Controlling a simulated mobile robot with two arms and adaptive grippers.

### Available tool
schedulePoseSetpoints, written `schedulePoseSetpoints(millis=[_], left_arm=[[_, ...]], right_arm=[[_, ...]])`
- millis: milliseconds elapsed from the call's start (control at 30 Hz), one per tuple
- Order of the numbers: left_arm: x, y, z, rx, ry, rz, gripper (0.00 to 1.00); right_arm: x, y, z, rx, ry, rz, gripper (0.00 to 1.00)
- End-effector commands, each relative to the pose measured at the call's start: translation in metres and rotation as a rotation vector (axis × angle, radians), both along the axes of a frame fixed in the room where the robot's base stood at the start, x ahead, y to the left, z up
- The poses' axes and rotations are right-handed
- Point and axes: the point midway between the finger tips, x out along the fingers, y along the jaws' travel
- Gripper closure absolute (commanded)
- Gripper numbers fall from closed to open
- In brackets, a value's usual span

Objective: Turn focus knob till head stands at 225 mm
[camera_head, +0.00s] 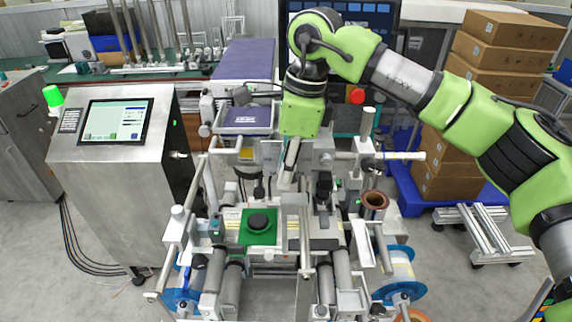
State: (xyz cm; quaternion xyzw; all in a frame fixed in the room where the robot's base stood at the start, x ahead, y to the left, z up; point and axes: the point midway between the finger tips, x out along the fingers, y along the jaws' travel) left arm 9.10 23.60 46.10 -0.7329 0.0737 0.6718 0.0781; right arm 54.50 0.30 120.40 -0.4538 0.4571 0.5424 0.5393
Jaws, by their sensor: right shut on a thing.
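My right gripper (288,166) hangs below the green wrist, over the middle of the film machine (340,225). Its narrow fingers point down and are shut on what appears to be the focus knob, a small part mostly hidden by the fingers. Dark parts (324,186) of the machine, possibly the head, stand just right of the fingers. No millimetre scale is readable at this size. My left gripper is out of view.
A console with a lit screen (116,122) stands at the left. Cardboard boxes (504,55) stack at the back right, near an aluminium frame (484,232) on the floor.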

Motion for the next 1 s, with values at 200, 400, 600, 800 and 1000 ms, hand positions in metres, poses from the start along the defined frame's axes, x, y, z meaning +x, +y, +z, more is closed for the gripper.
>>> schedulePoseSetpoints(millis=[200,400,600,800,1000], left_arm=[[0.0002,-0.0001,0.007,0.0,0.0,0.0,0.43],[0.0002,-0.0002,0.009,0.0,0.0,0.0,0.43],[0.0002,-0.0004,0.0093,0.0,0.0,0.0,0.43],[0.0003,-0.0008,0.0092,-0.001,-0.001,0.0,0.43],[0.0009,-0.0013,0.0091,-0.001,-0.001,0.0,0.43]], right_arm=[[-0.0002,0.0017,0.0067,-0.104,-0.005,0.003,1.0],[-0.0002,0.001,0.0055,-0.154,-0.003,0.002,1.0],[0.0,0.0005,0.0047,-0.17,-0.003,0.002,1.0],[0.0001,0.0,0.0046,-0.171,-0.003,0.002,1.0],[0.0004,-0.0002,0.0041,-0.171,-0.003,0.002,0.72]])
